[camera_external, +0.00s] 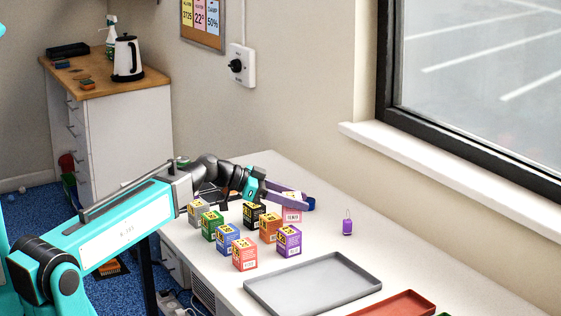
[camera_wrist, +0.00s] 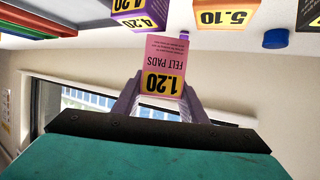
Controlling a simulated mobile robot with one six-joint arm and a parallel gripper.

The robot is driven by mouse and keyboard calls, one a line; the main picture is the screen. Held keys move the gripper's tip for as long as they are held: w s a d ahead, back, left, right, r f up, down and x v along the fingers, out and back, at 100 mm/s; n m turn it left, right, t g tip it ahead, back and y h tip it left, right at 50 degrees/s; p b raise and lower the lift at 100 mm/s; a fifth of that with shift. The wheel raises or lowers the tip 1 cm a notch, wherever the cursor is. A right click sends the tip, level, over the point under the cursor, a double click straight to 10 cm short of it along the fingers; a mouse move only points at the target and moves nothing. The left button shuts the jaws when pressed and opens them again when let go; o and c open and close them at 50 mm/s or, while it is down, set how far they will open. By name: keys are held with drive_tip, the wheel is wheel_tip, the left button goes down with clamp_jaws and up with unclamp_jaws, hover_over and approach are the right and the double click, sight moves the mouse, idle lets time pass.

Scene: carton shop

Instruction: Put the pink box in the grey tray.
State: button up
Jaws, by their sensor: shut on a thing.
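The pink box (camera_external: 292,215) stands at the back of the group of boxes, partly hidden behind the purple box. In the wrist view the pink box (camera_wrist: 164,62) shows its "FELT PADS" label and yellow 1.20 patch. My gripper (camera_external: 298,203) is shut on it, with a finger on each side; the fingers also show in the wrist view (camera_wrist: 160,95). I cannot tell whether the box is clear of the table. The grey tray (camera_external: 313,284) lies flat and empty at the front of the white table, to the right of the boxes.
Close by stand a purple box (camera_external: 289,241), an orange box (camera_external: 271,229), a black box (camera_external: 254,215), a coral box (camera_external: 245,255) and other boxes. A red tray (camera_external: 400,304) lies beside the grey one. A small purple tagged item (camera_external: 347,227) stands near the wall.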

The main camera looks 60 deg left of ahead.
drive_tip(key=s+d+m+g+h+p, duration=0.1)
drive_tip(key=d+p, duration=0.4)
drive_tip(key=d, duration=1.7)
drive_tip(key=shift+s+r+m+g+h+p, duration=0.15)
drive_tip(key=shift+s+m+g+h+p, duration=0.35)
drive_tip(key=shift+m+h, duration=0.7)
drive_tip(key=shift+w, duration=0.15)
hover_over(337, 281)
drive_tip(key=shift+d+f+p, duration=0.1)
drive_tip(key=shift+f+p, duration=0.25)
drive_tip(key=shift+f, duration=1.85)
drive_tip(key=shift+f+p, duration=0.5)
drive_tip(key=shift+f, duration=1.3)
drive_tip(key=shift+f+b, duration=0.2)
drive_tip(key=shift+b, duration=0.15)
drive_tip(key=o, duration=1)
